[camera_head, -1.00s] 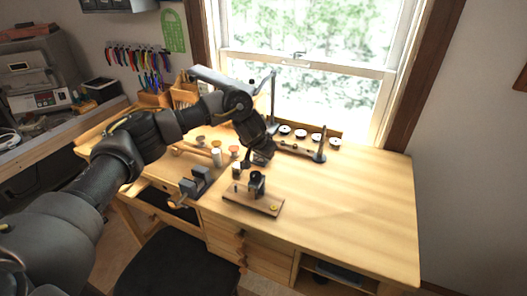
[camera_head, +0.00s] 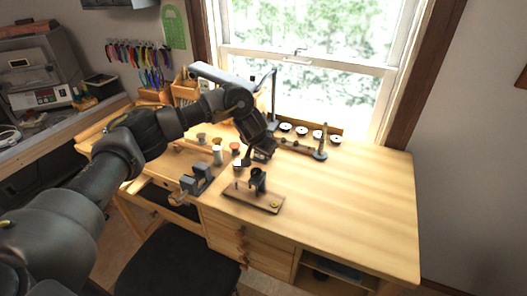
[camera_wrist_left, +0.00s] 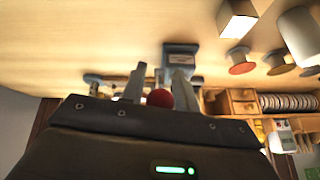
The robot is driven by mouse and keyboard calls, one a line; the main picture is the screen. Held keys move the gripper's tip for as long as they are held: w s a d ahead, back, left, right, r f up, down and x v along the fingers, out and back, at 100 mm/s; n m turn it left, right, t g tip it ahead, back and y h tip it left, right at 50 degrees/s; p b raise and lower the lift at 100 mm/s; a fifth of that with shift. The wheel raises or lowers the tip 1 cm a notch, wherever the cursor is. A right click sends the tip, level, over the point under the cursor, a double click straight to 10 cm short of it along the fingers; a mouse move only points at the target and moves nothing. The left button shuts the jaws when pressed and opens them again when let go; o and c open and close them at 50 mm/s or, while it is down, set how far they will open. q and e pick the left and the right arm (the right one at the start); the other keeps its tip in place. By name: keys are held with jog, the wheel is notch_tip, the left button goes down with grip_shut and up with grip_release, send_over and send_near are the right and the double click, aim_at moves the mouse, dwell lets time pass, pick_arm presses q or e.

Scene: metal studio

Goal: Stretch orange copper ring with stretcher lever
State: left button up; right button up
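My left gripper (camera_head: 262,155) reaches down over the middle of the bench, its fingertips small and partly hidden in the head view. In the left wrist view its two fingers (camera_wrist_left: 158,85) are apart, with a red ball (camera_wrist_left: 160,98) showing between them; I cannot tell whether they touch it. A blue-grey block (camera_wrist_left: 180,48) lies just beyond the fingertips. A wooden base with a dark upright holder (camera_head: 258,182) stands in front of the gripper. I cannot make out the orange copper ring or say for certain which tool is the stretcher. My right gripper is out of view.
A grey clamp-like tool (camera_head: 196,180) sits at the bench's front edge. Small cups and a white cylinder (camera_head: 217,155) stand left of the gripper. A long tool with an upright post (camera_head: 322,143) and several round discs (camera_head: 302,131) lie behind. The bench's right side is clear.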

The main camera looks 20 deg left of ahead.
pick_arm(q)
jog(key=shift+o, duration=1)
jog(key=shift+w, duration=0.1)
jog(key=v, duration=1.1)
